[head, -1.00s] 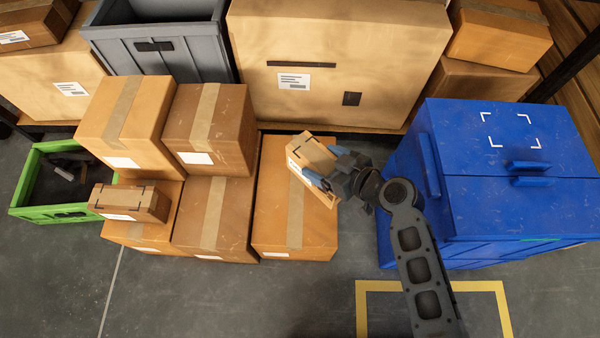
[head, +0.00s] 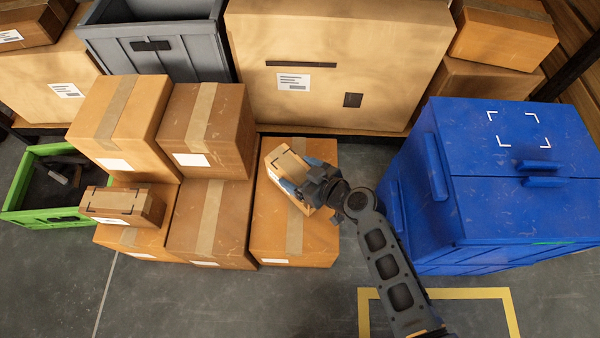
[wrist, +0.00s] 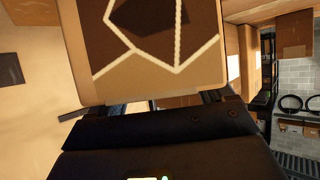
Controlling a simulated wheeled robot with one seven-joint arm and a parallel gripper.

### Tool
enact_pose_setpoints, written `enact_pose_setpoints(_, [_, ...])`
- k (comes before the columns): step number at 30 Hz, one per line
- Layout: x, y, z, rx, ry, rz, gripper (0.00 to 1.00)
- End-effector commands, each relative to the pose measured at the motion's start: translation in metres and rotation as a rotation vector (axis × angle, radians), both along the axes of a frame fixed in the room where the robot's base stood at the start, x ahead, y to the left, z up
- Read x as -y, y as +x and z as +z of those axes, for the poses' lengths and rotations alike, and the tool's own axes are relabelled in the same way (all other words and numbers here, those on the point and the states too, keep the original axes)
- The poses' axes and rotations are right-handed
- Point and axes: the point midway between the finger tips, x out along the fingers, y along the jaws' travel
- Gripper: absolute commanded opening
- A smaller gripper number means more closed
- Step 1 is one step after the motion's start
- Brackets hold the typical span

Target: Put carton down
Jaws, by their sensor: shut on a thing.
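A small brown carton (head: 286,172) with a tape strip and dark corner marks is in my gripper (head: 300,190), tilted, in the head view. My gripper is shut on it. The carton appears over the top of a larger cardboard box (head: 266,237) at the right end of the box stack; I cannot tell whether they touch. In the wrist view the carton (wrist: 150,85) fills the top middle, its face dark brown with pale lines, and the gripper (wrist: 150,108) hides its lower edge.
Stacked boxes (head: 222,130) stand to the left, with another small carton (head: 122,204) on a lower box. A green bin (head: 40,217) is at far left. A blue chest (head: 510,205) stands on the right. A large box (head: 340,60) is behind. Grey floor in front is mostly clear.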

Motion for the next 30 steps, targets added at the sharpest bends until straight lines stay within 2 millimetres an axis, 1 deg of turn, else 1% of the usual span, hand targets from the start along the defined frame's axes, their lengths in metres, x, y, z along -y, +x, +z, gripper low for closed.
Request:
enact_pose_setpoints(2, [0.0,0.001,0.002,0.003,0.001,0.0,0.0])
enact_pose_setpoints(8, [0.0,0.001,-0.003,0.003,0.001,0.0,0.0])
enact_pose_setpoints(9, [0.0,0.0,-0.002,0.0,0.0,0.0,0.85])
enact_pose_setpoints(14, [0.0,0.0,-0.002,0.0,0.0,0.0,1.0])
enact_pose_setpoints(20, [0.0,0.0,-0.002,0.0,0.0,0.0,1.0])
enact_pose_setpoints(24, [0.0,0.0,0.003,0.0,0.0,0.0,1.0])
enact_pose_setpoints(26, [0.005,-0.005,0.005,-0.002,0.0,-0.002,1.0])
enact_pose_setpoints(30, [0.022,-0.021,0.019,-0.001,0.0,-0.003,1.0])
